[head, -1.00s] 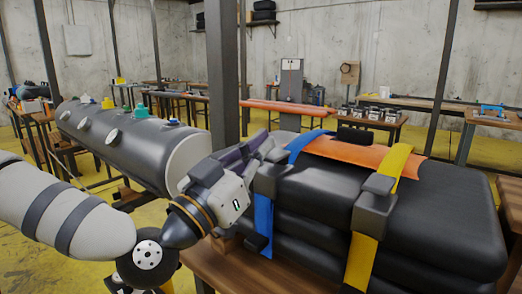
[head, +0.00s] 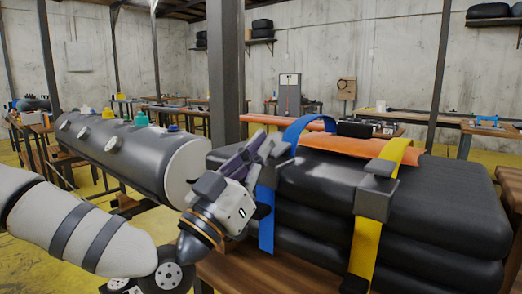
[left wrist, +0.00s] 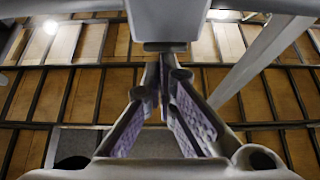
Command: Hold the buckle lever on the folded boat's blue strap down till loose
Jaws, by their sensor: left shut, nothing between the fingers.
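The folded boat is a stack of black rolls (head: 440,205) on a wooden table. Its blue strap (head: 266,222) runs down the near left side and arches over the top. The strap's grey buckle (head: 268,176) sits at the stack's upper left edge, partly hidden by my gripper. My left gripper (head: 262,145) is shut and empty, pointing up and right beside the buckle and lever. I cannot tell whether it touches the lever. In the left wrist view my purple-padded fingers come together below a pale grey block I cannot identify. My right gripper is not in view.
A yellow strap (head: 364,245) with a grey buckle (head: 375,200) crosses the boat further right. An orange piece (head: 345,147) lies on top. A dark post (head: 224,70) and a grey cylindrical tube (head: 125,150) stand behind. The wooden table (head: 255,272) shows in front.

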